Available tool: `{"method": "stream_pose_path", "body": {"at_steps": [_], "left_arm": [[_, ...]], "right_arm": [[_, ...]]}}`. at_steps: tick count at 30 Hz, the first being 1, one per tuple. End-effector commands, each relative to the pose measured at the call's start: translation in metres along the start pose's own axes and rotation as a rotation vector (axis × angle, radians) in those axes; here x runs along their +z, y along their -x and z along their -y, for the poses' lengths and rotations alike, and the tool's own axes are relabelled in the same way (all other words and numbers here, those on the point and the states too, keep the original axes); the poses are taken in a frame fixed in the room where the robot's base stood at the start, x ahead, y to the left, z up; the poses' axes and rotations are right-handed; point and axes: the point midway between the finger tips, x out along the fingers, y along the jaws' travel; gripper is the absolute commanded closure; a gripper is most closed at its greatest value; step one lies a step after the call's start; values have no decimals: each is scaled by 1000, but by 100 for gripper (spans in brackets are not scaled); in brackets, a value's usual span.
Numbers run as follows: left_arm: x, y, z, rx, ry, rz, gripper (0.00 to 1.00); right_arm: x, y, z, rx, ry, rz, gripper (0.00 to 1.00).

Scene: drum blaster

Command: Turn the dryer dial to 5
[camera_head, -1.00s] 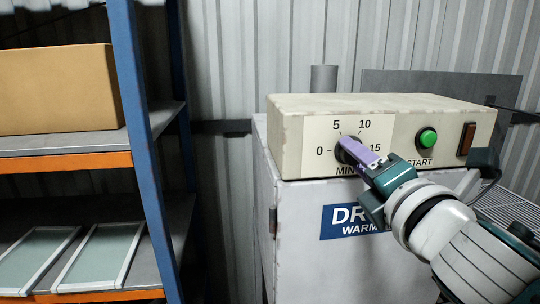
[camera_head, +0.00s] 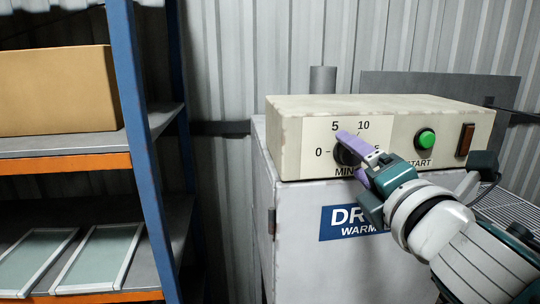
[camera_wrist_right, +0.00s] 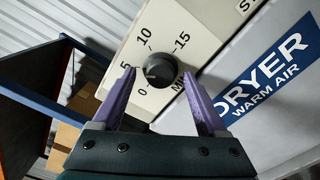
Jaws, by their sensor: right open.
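The dryer dial (camera_head: 345,156) is a round black knob on the cream control panel, with marks 0, 5, 10 and 15 around it. In the right wrist view, the dial (camera_wrist_right: 159,71) sits between my fingertips, with a small pale mark on its face; I cannot tell exactly which number it points to. My right gripper (camera_head: 352,155) is open, with purple fingers on opposite sides of the dial. In the wrist view, the right gripper (camera_wrist_right: 158,77) has one finger near the 5 and the other near the MIN lettering. Contact is unclear. My left gripper is not in view.
A green START button (camera_head: 426,138) and a brown switch (camera_head: 466,139) are on the same panel. The panel sits on the white dryer (camera_head: 300,245). A blue-posted shelf (camera_head: 140,130) with a cardboard box (camera_head: 60,90) stands left, with a gap between.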

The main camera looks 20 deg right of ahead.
Motion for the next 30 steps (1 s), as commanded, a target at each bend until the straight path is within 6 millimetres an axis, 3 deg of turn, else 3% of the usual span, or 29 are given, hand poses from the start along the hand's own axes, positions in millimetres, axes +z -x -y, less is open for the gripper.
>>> {"method": "stream_pose_path", "body": {"at_steps": [8, 21, 30], "left_arm": [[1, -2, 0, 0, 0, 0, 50], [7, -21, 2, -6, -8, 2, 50], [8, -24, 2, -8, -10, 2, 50]], "right_arm": [[-1, 9, 2, -1, 1, -1, 24], [-2, 85, 3, -2, -1, -1, 24], [0, 100, 0, -1, 0, 0, 24]]}}
